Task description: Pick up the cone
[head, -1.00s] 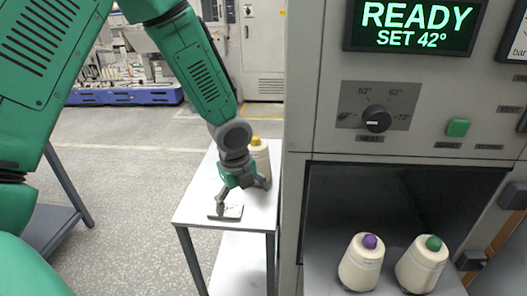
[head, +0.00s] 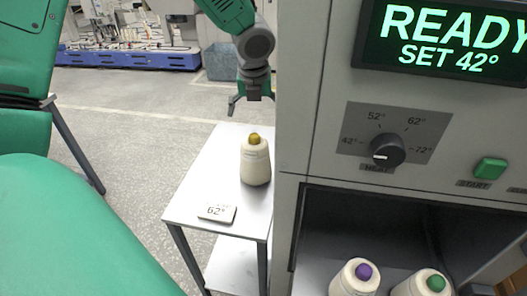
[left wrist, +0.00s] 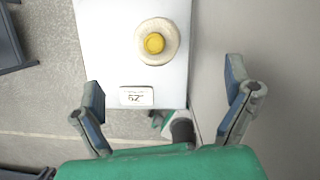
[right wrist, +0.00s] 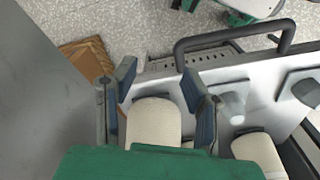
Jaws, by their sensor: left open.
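A cream cone with a yellow tip (head: 255,162) stands upright on the small side table. The left wrist view shows the same cone (left wrist: 170,58) from above, ahead of the fingers and off-centre to the right. My left gripper (head: 238,106) is open and empty, behind and above the cone, not touching it. Two more cream cones, one purple-tipped (head: 350,284) and one green-tipped (head: 414,288), stand in the machine's chamber. In the right wrist view, my right gripper's fingers (right wrist: 158,82) are apart, with a cream cone (right wrist: 154,122) appearing between them; contact cannot be told.
A white "62°" card (head: 217,214) lies on the side table (head: 190,195) in front of the yellow-tipped cone. The grey machine (head: 312,120) rises close at the table's right, with a heat dial (head: 388,150) and a START button (head: 490,168). Open floor lies left of the table.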

